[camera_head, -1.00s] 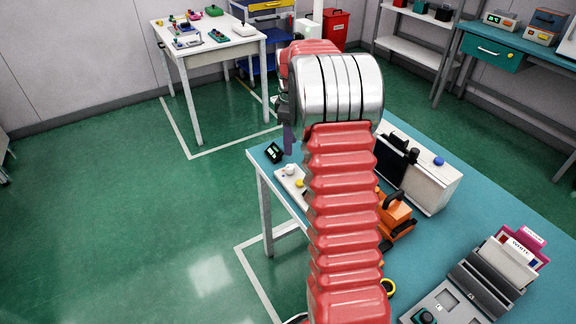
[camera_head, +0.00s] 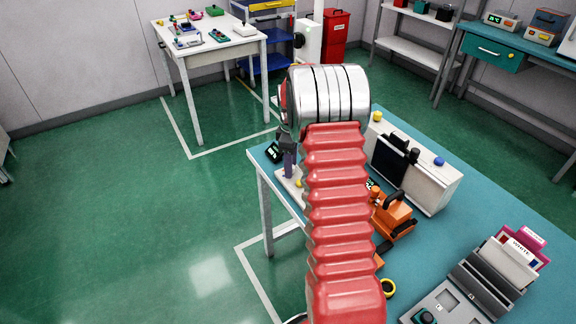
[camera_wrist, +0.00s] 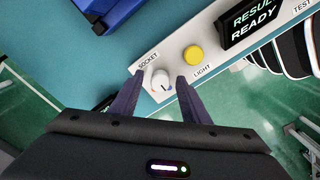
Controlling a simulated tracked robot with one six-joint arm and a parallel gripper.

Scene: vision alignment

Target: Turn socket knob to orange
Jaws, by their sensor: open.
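The white socket knob (camera_wrist: 160,79) sits on a pale panel (camera_wrist: 222,20) beside the label SOCKET in the wrist view. My gripper (camera_wrist: 159,76) is open, with one dark finger on each side of the knob. I cannot tell whether the fingers touch it. In the head view my gripper (camera_head: 288,165) is above the table's left end, over the panel (camera_head: 284,186), and hides the knob.
A yellow LIGHT button (camera_wrist: 194,55) is just right of the right finger. A black display (camera_wrist: 258,22) reads RESULT READY. A blue object (camera_wrist: 108,12) lies at the upper left. An orange device (camera_head: 393,218) and a white box (camera_head: 432,180) stand farther right on the teal table (camera_head: 480,205).

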